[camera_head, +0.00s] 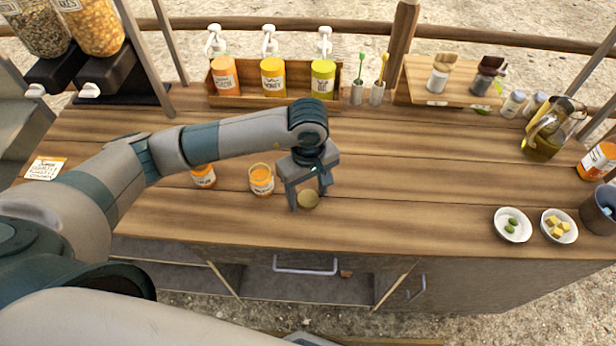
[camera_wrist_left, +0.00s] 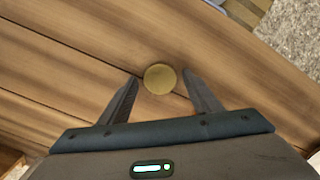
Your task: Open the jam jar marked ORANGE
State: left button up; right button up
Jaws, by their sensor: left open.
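A jam jar with orange contents and a white label (camera_head: 261,182) stands on the counter, left of my left gripper. Its top looks open; the label is too small to read. A second orange jar (camera_head: 204,178) stands further left, its top hidden by my left arm. A round gold lid (camera_head: 308,200) is at the fingertips of my left gripper (camera_head: 310,197). In the left wrist view the lid (camera_wrist_left: 159,78) sits between the two spread fingers, with gaps on both sides. The left gripper is open. My right gripper is not in view.
A wooden rack (camera_head: 290,104) with several pump bottles stands at the back. White bowls (camera_head: 513,238) (camera_head: 571,238), an oil jug (camera_head: 540,145) and another orange jar (camera_head: 597,160) are at the right. A card (camera_head: 45,169) lies at the left. The counter's middle right is clear.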

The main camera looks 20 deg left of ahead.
aim_at(308, 198)
pick_arm(q)
jog(key=shift+r+b, duration=0.3)
jog(key=shift+r, duration=0.25)
notch_tip(308, 198, up, 11)
jog(key=b, duration=0.3)
jog(key=shift+b, duration=0.3)
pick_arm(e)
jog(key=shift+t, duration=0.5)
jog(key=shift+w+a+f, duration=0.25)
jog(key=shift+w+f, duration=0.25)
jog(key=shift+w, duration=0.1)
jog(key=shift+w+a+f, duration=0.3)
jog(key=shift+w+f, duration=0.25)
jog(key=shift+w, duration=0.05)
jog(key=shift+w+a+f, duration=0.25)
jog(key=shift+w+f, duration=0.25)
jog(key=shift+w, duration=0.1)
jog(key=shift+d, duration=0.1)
